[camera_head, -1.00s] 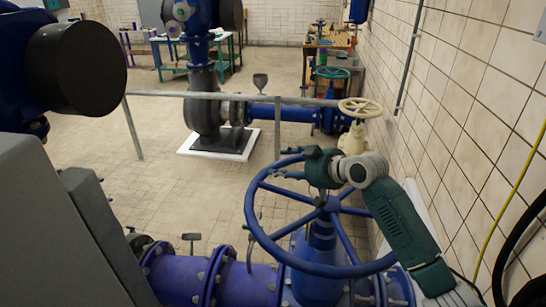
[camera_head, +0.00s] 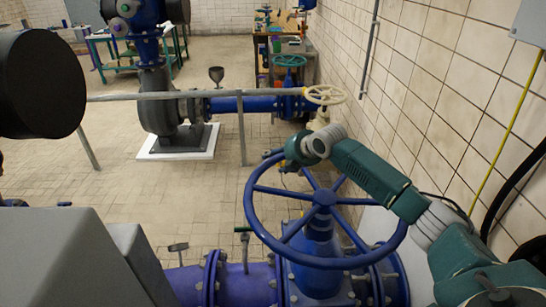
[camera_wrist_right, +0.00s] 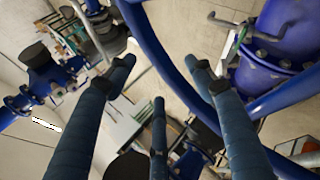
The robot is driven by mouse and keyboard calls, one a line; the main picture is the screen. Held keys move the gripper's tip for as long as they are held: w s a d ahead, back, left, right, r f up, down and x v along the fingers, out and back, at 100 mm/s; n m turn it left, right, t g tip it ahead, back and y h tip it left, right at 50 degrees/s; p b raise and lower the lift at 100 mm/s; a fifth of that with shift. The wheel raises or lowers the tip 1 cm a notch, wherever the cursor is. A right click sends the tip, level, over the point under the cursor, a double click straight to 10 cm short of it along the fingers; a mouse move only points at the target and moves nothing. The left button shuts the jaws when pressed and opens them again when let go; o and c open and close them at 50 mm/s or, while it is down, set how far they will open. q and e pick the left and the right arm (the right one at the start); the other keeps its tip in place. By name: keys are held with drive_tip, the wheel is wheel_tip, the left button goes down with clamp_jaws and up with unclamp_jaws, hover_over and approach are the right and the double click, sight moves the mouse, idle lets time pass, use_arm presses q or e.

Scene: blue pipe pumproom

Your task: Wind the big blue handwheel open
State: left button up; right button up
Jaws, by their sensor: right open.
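The big blue handwheel (camera_head: 255,221) stands in the foreground of the head view, on a blue valve body (camera_head: 318,248). Its spokes meet at a hub (camera_head: 323,197) above the valve's stem. My right gripper (camera_head: 281,160) is at the wheel's far rim, partly hidden behind my wrist. In the right wrist view, its dark fingers (camera_wrist_right: 160,85) are spread apart. The blue rim (camera_wrist_right: 150,40) runs diagonally across that view between the outer fingers. Contact with the rim cannot be told. My left gripper is not in view.
A grey rail (camera_head: 200,95) crosses beyond the wheel. A smaller cream handwheel (camera_head: 325,94) stands behind it, near the tiled wall (camera_head: 425,80) on the right. A blue flanged pipe (camera_head: 235,285) runs left below the wheel. Open tiled floor (camera_head: 180,205) lies to the left.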

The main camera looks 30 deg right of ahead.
sight(267, 164)
drive_tip(key=x, duration=0.2)
drive_tip(key=shift+w+a+f, duration=0.1)
drive_tip(key=shift+w+a, duration=0.1)
drive_tip(key=shift+w, duration=0.15)
drive_tip(key=shift+w+f+p, duration=0.3)
drive_tip(key=shift+w+f, duration=0.05)
drive_tip(key=shift+f, duration=0.1)
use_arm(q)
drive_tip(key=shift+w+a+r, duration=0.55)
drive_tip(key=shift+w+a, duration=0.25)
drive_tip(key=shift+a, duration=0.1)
use_arm(e)
drive_tip(key=shift+w+f, duration=0.1)
clamp_jaws()
drive_tip(key=shift+s+a+f+n+y+b, duration=0.15)
drive_tip(key=shift+a+n+y+b, duration=0.1)
drive_tip(key=shift+a+b, duration=0.2)
drive_tip(key=shift+s+a+f+n+y+b, duration=0.15)
drive_tip(key=shift+a+n+b, duration=0.1)
drive_tip(key=shift+a+b, duration=0.2)
drive_tip(key=shift+s+a+r, duration=0.1)
drive_tip(key=shift+a+r, duration=0.05)
drive_tip(key=shift+a, duration=0.1)
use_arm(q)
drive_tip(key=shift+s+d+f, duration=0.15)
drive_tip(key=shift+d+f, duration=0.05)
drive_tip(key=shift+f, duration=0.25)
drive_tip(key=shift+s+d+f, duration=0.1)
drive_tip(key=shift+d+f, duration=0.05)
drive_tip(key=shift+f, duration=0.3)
